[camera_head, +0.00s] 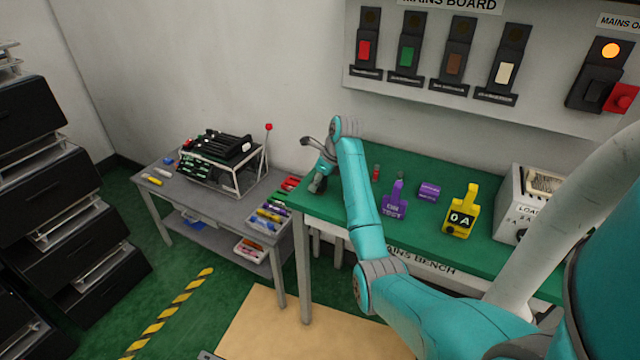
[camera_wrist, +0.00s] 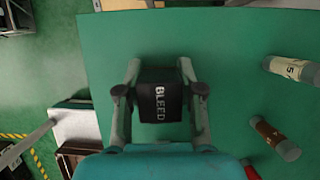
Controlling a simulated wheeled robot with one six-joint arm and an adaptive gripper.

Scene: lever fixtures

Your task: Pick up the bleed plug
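The bleed plug is a black block with white lettering "BLEED" (camera_wrist: 160,103), seen from above in the middle of the wrist view. My gripper (camera_wrist: 160,68) has one finger on each side of it, and both fingertips appear to touch its sides. In the head view, my gripper (camera_head: 318,180) is at the left end of the green bench (camera_head: 345,212), with a dark shape at its fingers. Whether the plug rests on the bench or is just above it, I cannot tell.
Two banded cylinders, one cream (camera_wrist: 292,70) and one brown (camera_wrist: 275,138), lie right of the plug. A purple tester (camera_head: 394,203), a purple block (camera_head: 429,192), a yellow meter (camera_head: 461,212) and a load box (camera_head: 508,203) stand farther right. A grey table (camera_head: 185,195) stands left.

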